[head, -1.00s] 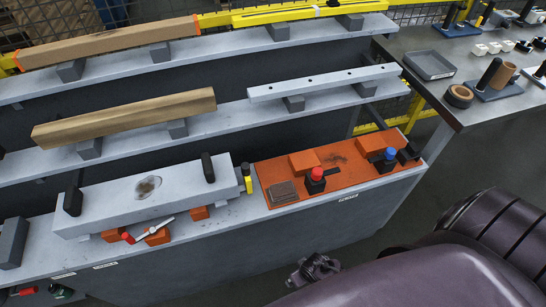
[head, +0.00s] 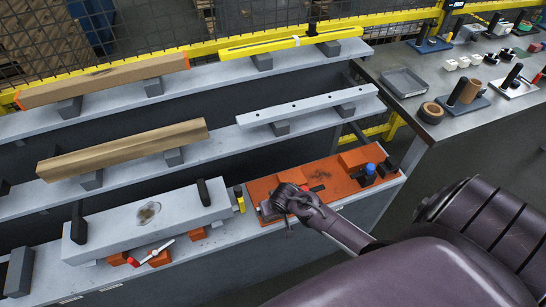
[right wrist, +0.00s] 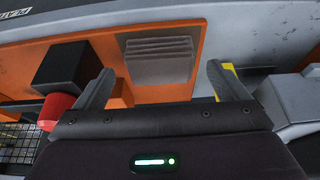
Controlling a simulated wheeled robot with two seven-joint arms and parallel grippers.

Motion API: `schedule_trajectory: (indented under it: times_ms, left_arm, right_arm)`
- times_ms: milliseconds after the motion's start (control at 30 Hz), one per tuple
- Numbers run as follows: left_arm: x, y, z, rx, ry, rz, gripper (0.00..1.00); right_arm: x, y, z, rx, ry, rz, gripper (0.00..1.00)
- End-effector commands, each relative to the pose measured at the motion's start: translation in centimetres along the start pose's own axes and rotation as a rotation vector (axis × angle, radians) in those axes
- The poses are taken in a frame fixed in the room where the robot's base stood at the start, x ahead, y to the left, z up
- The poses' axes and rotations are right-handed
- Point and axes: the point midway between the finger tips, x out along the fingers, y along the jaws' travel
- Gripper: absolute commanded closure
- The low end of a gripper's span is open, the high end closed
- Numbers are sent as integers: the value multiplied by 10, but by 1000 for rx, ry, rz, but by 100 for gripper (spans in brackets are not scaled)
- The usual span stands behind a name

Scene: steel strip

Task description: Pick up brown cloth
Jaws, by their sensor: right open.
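My left gripper is not in view.
A black block (right wrist: 70,68) with a red knob (right wrist: 57,112) stands beside the left finger in the wrist view. A blue-capped bottle (head: 367,172) stands on the mat's right part. A yellow-and-black marker (head: 239,198) and a large grey bar (head: 150,220) are to the left.

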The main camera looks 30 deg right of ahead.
Motion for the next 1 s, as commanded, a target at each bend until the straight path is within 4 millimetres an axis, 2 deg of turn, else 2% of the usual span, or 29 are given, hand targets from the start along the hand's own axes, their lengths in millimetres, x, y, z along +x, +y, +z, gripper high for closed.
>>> schedule_trajectory:
  times_ms: [100,200,467,567,833,867,1000]
  left_arm:
    - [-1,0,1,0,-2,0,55]
    - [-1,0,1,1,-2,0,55]
    - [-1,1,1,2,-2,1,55]
    - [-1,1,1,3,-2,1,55]
    - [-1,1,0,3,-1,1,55]
    - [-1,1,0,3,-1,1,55]
    - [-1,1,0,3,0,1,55]
  right_arm:
    - [16,0,-1,1,0,1,6]
    - [23,0,0,0,0,1,6]
    - [25,0,0,-1,1,0,6]
    - [25,0,0,-1,1,0,17]
    - [25,0,0,0,1,0,52]
    - [25,0,0,0,1,0,55]
    - [25,0,0,0,1,0,55]
